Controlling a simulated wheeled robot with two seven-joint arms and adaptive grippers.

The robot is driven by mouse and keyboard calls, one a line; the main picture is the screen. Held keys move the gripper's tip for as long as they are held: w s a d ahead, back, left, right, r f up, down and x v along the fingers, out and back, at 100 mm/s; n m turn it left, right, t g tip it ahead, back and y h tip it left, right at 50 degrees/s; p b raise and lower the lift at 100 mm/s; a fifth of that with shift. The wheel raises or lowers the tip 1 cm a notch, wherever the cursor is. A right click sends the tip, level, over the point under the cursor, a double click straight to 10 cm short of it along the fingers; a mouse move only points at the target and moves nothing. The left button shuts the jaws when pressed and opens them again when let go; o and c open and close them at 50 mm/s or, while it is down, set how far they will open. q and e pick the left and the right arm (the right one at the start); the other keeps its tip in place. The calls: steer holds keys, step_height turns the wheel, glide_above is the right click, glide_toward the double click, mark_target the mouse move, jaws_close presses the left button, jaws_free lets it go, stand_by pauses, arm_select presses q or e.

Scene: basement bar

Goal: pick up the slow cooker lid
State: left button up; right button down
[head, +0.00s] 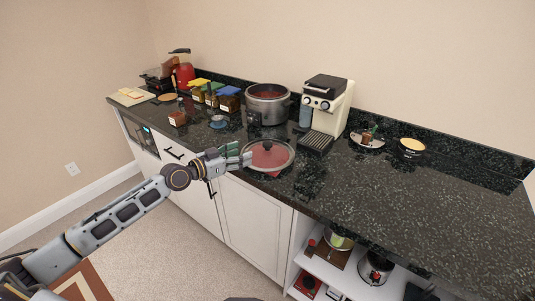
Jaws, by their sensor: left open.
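The slow cooker lid (283,154) is a round glass disc with a dark knob in its middle and a pale rim. It lies flat near the front edge of the dark counter, with something reddish showing through it. The slow cooker (267,103) stands uncovered behind it, a silver pot with reddish contents. My left gripper (246,158) is open at the lid's left edge, with its fingertips close to the rim. I cannot tell whether they touch it. My right gripper is not in view.
A cream coffee machine (341,105) stands right of the cooker. A small plate of food (367,140) and a bowl (410,148) are farther right. The right part of the speckled counter (420,190) is clear.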

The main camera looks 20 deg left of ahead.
mark_target(264, 145)
arm_select(q)
steer(key=shift+w+d, duration=0.1)
steer(key=shift+w, duration=0.05)
steer(key=shift+w+d, duration=0.2)
steer(key=shift+w, duration=0.15)
steer(key=shift+w+d+f, duration=0.1)
steer(key=shift+w+d, duration=0.15)
steer(key=shift+w, duration=0.2)
steer(key=shift+p+x, duration=0.35)
steer(key=shift+x, duration=0.55)
steer(key=shift+w+d+f, duration=0.1)
steer(key=shift+w+d, duration=0.25)
steer(key=shift+w, duration=0.2)
steer(key=shift+w+d+f, duration=0.1)
steer(key=shift+w+d, duration=0.25)
steer(key=shift+w, duration=0.2)
steer(key=shift+w+d, duration=0.15)
steer(key=shift+w, duration=0.15)
steer(key=shift+w+d+f+p, duration=0.2)
steer(key=shift+w+d+p, duration=0.1)
steer(key=shift+w+d, duration=0.15)
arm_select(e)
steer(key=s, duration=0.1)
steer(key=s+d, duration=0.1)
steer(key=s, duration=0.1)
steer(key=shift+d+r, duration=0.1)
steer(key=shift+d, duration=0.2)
